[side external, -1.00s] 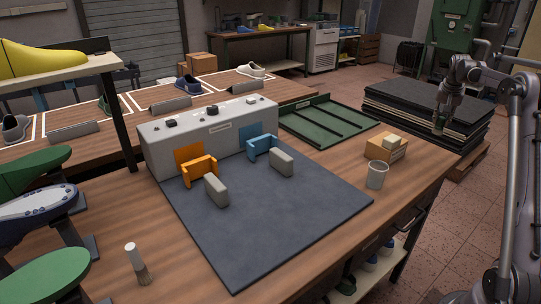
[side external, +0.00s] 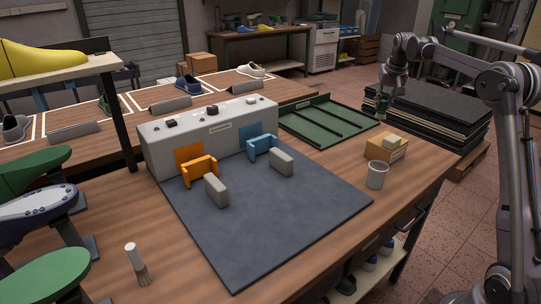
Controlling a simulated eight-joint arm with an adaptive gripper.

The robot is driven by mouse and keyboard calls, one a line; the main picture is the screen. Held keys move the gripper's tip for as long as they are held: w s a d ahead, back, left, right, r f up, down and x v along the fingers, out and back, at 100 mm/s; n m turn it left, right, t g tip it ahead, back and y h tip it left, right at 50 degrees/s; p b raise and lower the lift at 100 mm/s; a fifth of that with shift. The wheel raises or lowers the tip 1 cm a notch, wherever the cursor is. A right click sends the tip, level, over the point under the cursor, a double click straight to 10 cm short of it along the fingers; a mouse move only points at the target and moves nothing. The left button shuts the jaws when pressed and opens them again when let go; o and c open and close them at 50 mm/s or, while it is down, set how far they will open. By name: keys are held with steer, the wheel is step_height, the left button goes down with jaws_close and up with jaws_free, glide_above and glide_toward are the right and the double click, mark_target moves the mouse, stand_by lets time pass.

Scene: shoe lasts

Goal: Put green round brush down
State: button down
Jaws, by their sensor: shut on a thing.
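My gripper (side external: 386,92) is in the upper right of the side external view, pointing down. It is shut on the green round brush (side external: 382,103), of which only a small part shows below the fingers. The brush hangs about upright, in the air. In the picture it lies between the green ribbed panel and the dark stack of sheets; its exact height is hard to tell.
The wooden table (side external: 420,185) carries a dark mat (side external: 270,225), a grey cup (side external: 377,175), a yellow box (side external: 386,148) and a green ribbed panel (side external: 330,122). Dark stacked sheets (side external: 440,110) are behind.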

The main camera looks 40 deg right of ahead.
steer(key=w+a+n+y, duration=0.1)
steer(key=w+a+n, duration=0.2)
steer(key=a, duration=0.9)
steer(key=w+a+n+t+y, duration=0.1)
steer(key=w+a+n, duration=0.2)
steer(key=a, duration=0.8)
steer(key=w+a+n+y, duration=0.1)
steer(key=w+a+n, duration=0.2)
steer(key=a, duration=0.9)
steer(key=s+a+n+y, duration=0.2)
steer(key=s+a+n, duration=0.2)
steer(key=a, duration=1)
steer(key=s+a+n+y, duration=0.1)
steer(key=s+a+n, duration=0.35)
steer(key=a, duration=1.05)
steer(key=shift+g, duration=0.4)
steer(key=shift+s+a+f, duration=0.2)
steer(key=shift+a+f, duration=1.8)
steer(key=shift+f, duration=0.7)
steer(key=shift+s+a+f, duration=0.15)
steer(key=shift+a+f, duration=1.8)
steer(key=shift+f, duration=0.7)
steer(key=shift+s+a+f, duration=0.2)
steer(key=shift+a+f, duration=1.8)
steer(key=shift+f, duration=0.7)
steer(key=shift+f, duration=0.15)
